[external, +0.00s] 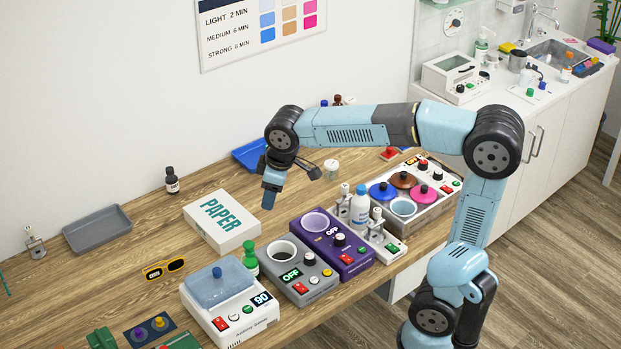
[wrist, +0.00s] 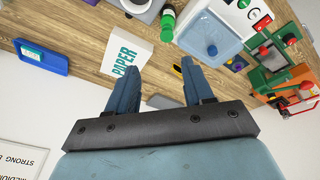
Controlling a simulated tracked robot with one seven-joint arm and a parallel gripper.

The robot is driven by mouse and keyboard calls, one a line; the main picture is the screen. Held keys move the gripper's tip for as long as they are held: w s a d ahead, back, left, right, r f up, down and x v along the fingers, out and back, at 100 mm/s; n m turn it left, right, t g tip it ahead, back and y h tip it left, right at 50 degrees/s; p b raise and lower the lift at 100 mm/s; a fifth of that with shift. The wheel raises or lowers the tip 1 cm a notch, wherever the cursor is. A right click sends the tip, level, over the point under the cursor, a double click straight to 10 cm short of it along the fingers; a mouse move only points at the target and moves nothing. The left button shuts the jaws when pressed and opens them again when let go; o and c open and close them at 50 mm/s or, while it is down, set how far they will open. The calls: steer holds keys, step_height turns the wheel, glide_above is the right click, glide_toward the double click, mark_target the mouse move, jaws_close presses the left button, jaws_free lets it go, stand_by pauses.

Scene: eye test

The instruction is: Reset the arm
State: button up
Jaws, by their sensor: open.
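My arm reaches in from the right over the wooden table (external: 120,255). My gripper (external: 268,203) points down above the table, to the right of the white PAPER box (external: 222,220), and appears apart from everything. In the wrist view my gripper (wrist: 160,82) shows two blue fingers spread apart with nothing between them. The PAPER box also shows in the wrist view (wrist: 128,58), beyond the left finger.
Below the gripper stand a grey device (external: 296,272) and a purple device (external: 333,245). A white device with a blue lid (external: 228,310) stands at front left. A blue tray (external: 248,156) lies behind the gripper.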

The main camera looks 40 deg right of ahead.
steer(key=s+d+f+m+t, duration=0.1)
steer(key=s+d+m, duration=0.3)
steer(key=s+d, duration=0.4)
steer(key=s+d+f+m+t+h, duration=0.1)
steer(key=s+d+f+m, duration=0.2)
steer(key=s+d, duration=0.5)
steer(key=d+m, duration=0.1)
steer(key=d, duration=0.4)
steer(key=shift+s+d+m+t, duration=0.25)
steer(key=shift+d+m+t, duration=0.05)
steer(key=shift+d+t, duration=0.1)
